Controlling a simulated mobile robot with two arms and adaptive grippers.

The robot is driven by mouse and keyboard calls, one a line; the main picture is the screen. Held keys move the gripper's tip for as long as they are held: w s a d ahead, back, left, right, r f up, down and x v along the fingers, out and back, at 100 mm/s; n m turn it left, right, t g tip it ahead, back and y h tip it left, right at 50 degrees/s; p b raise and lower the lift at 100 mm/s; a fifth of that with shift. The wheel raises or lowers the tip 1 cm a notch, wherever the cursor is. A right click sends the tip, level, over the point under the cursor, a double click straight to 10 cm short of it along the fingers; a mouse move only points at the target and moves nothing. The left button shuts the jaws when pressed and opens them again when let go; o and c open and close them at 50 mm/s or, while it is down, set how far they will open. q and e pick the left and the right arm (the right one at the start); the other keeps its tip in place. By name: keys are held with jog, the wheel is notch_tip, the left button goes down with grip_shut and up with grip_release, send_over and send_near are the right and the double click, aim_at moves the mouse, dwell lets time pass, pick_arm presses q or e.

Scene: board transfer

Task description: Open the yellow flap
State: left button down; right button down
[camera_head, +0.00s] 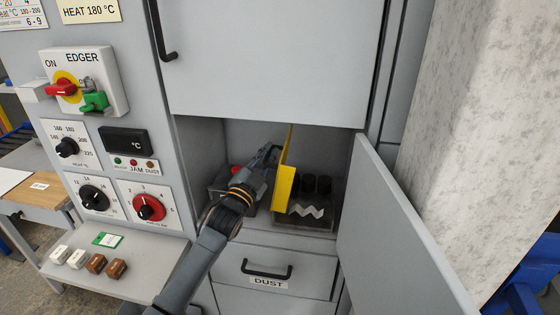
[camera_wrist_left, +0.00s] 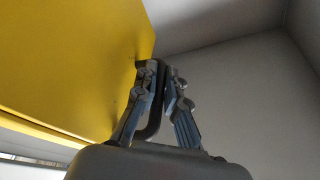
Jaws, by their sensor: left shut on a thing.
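The yellow flap (camera_head: 285,170) is inside the open compartment of the grey machine. In the head view it stands nearly edge-on, swung out from the box with black rollers (camera_head: 316,184). My left gripper (camera_head: 268,158) is at the flap's left side. In the left wrist view the flap (camera_wrist_left: 70,60) fills the upper left, and my left gripper (camera_wrist_left: 160,85) is shut on its dark handle (camera_wrist_left: 155,120). My right gripper is in neither view.
The grey compartment door (camera_head: 395,220) stands open at the right. An upper door (camera_head: 270,60) is shut above. A DUST drawer (camera_head: 275,272) is below. A panel with knobs (camera_head: 93,197) and a small shelf (camera_head: 115,255) are at the left.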

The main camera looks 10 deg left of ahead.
pick_arm(q)
jog(key=shift+a+f+n+t+y+b, duration=0.15)
jog(key=shift+a+n+b, duration=0.05)
jog(key=shift+a+n, duration=0.35)
jog(key=shift+a+f+n+t+y+b, duration=0.1)
jog(key=shift+a+n+t+y+b, duration=0.1)
jog(key=shift+a+n, duration=0.35)
jog(key=c, duration=1.7)
grip_release()
jog(key=shift+s, duration=0.1)
jog(key=v, duration=1.1)
jog(key=shift+s+a+f, duration=0.1)
jog(key=shift+s+f, duration=0.1)
jog(key=shift+s, duration=0.15)
